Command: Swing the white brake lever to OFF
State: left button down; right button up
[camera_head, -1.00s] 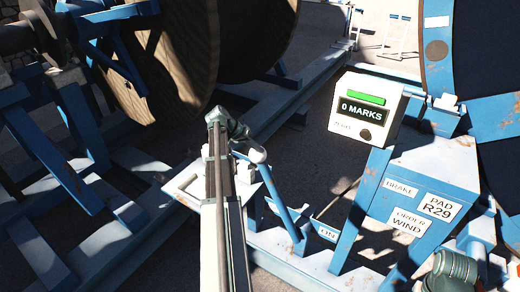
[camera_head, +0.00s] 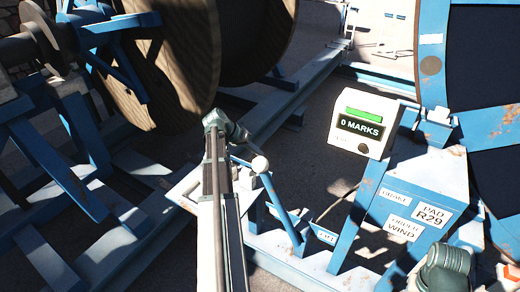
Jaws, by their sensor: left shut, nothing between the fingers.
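The brake lever has a white ball knob (camera_head: 259,164) on a blue shaft (camera_head: 279,205). The shaft leans up and left from the blue frame, near a small, partly legible label (camera_head: 326,237). My left arm rises from the bottom centre, and my left gripper (camera_head: 246,143) is shut and empty just above and left of the knob. The fingertips are small and partly hidden by the wrist, so I cannot tell whether they touch the knob. A BRAKE label (camera_head: 396,196) is on the blue stand at right. My right gripper is out of view.
A white counter box (camera_head: 364,118) reading 0 MARKS stands right of the lever. A large wooden cable reel (camera_head: 165,70) is behind on the left. Blue frame beams surround the lever, with open dark floor (camera_head: 310,170) between it and the box.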

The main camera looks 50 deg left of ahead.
pick_arm(q)
jog(key=p+v, duration=0.1)
jog(key=v, duration=0.2)
jog(key=shift+s+d+r+p, duration=0.1)
jog(key=shift+s+r+p, duration=0.15)
jog(key=shift+r+p, duration=0.1)
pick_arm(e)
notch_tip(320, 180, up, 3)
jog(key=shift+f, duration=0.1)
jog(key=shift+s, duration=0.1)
